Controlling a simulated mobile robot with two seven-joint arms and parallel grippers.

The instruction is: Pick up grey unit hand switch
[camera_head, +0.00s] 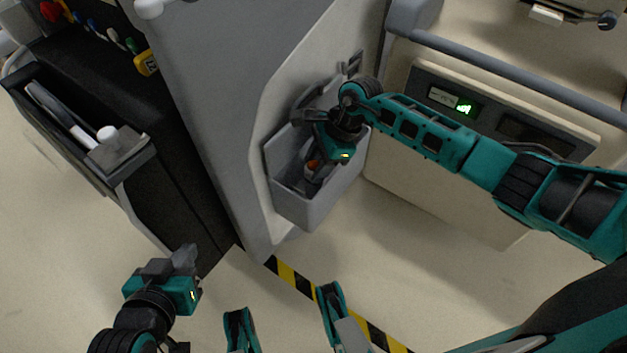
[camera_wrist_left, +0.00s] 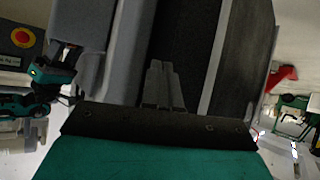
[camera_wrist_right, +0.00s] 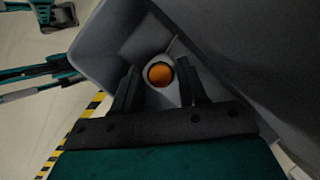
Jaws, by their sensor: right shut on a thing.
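The hand switch (camera_wrist_right: 159,98) is a light grey piece with a round orange button, inside a grey bin (camera_head: 307,212) on the side of the grey unit (camera_head: 220,90). Its orange button also shows in the head view (camera_head: 312,165). My right gripper (camera_wrist_right: 160,80) reaches down into the bin and is shut on the switch, one dark finger on each side of it. The lower part of the switch is hidden. My left gripper (camera_head: 186,254) is low at the left, apart from the unit. Its fingers (camera_wrist_left: 162,82) are together and empty.
A dark cart (camera_head: 165,140) with a side holder (camera_head: 120,160) stands at the left. A beige unit with a lit green display (camera_head: 465,108) and a grey rail (camera_head: 520,75) is at the right. Yellow-black tape (camera_head: 292,279) marks the otherwise open floor.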

